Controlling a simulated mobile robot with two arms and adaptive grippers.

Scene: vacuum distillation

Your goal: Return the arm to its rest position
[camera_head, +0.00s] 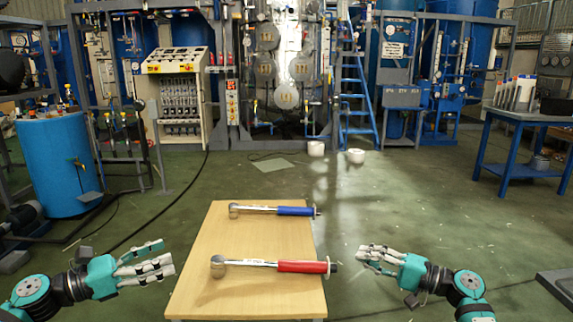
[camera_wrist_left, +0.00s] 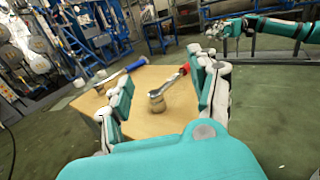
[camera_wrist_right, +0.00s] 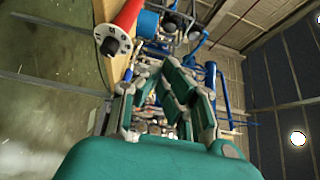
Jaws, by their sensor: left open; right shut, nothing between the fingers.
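My left gripper (camera_head: 160,262) is open and empty at the left side of the wooden table. Its spread fingers also show in the left wrist view (camera_wrist_left: 165,90), with the table beyond them. My right gripper (camera_head: 365,258) is shut and empty, to the right of the table and apart from it. Its closed fingers show in the right wrist view (camera_wrist_right: 165,95). A torque wrench with a red handle (camera_head: 300,266) lies on the near part of the table. A torque wrench with a blue handle (camera_head: 292,211) lies behind it. Neither gripper touches a wrench.
The wooden table (camera_head: 245,298) stands between my arms. A blue barrel (camera_head: 58,165) is at the left and a blue workbench (camera_head: 520,117) at the right. Panels, pipes and a blue ladder (camera_head: 357,95) stand at the back. The green floor (camera_head: 430,200) right of the table is mostly clear.

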